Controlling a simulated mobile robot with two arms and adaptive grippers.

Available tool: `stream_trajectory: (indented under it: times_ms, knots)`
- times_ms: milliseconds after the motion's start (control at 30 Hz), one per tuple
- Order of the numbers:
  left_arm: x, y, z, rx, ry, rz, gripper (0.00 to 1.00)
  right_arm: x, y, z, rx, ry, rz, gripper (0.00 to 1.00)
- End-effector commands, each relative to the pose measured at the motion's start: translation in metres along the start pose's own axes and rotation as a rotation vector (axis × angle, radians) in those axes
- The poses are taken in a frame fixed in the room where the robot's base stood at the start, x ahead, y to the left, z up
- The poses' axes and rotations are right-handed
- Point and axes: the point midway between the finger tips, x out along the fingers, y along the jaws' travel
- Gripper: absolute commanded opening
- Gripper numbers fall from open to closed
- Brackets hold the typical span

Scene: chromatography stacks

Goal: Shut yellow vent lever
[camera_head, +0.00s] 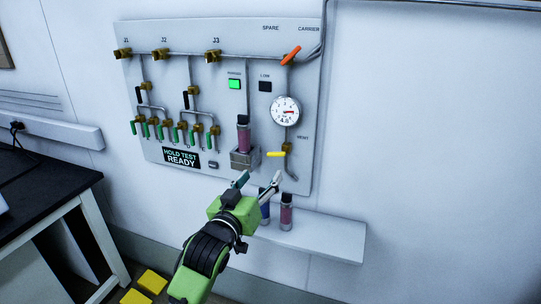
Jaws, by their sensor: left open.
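The yellow vent lever (276,154) sits on the wall panel at the lower right, under the round gauge, on a brass valve (287,148). Its handle points left, about level, across the vertical pipe. My left gripper (258,181) is open and empty, just below and slightly left of the lever, apart from it in the picture. Its fingers point up toward the panel. My right gripper does not show.
The panel (225,60) carries a gauge (286,111), an orange lever (291,55), several green levers and a purple-filled column (243,133) in a block. A shelf (335,238) holds small vials (286,211) behind my gripper. A black-topped bench (45,188) stands left.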

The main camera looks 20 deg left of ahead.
Motion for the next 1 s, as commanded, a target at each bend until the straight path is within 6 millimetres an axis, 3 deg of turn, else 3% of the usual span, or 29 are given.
stream_trajectory:
  times_ms: [167,700,1000]
  knots:
    - [0.017,0.0,-0.004,0.0,0.005,0.0,0.56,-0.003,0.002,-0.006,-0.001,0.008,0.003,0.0]
    - [0.115,0.001,-0.003,0.0,0.003,0.001,0.56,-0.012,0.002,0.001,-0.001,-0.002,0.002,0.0]
    - [0.136,0.001,-0.002,0.001,0.003,0.001,0.56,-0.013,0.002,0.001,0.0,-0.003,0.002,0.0]
